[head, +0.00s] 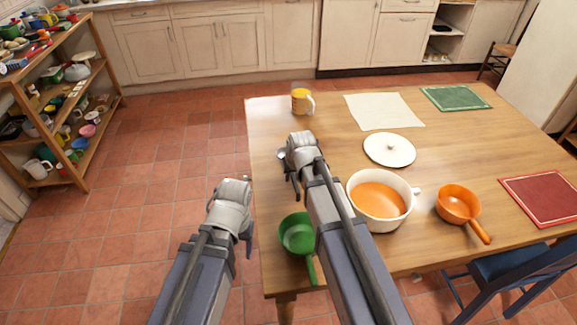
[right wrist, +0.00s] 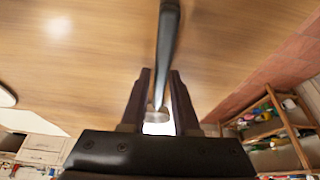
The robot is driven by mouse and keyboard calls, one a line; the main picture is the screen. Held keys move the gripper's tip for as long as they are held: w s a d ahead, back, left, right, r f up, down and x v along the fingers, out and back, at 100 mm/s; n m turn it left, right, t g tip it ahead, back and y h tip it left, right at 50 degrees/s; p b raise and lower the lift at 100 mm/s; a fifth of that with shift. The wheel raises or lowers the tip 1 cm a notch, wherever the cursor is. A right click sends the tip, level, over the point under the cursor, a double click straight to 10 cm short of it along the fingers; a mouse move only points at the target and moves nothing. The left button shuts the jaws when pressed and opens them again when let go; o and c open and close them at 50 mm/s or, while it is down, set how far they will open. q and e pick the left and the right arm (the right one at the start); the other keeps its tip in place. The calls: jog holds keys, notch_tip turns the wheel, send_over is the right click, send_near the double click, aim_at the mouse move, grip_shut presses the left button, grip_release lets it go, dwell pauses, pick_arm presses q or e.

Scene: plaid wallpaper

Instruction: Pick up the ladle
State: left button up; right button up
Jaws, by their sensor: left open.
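The ladle (right wrist: 167,45) shows in the right wrist view as a slim grey metal handle running from the top edge down between my fingers. A small grey metal part, apparently its bowl (head: 282,155), shows in the head view beside my right gripper, near the table's left edge. The rest of the ladle is hidden there by my right arm. My right gripper (head: 297,196) is low over the table; in the wrist view its two fingers (right wrist: 160,76) are close together on both sides of the handle. My left gripper (head: 248,243) is open and empty, left of the table.
On the wooden table (head: 440,140), a green pan (head: 297,232) and a white pot (head: 365,180) with orange contents are close to my right arm. A blue chair (head: 515,276) is at right.

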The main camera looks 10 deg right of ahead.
grip_shut()
dwell(1.0)
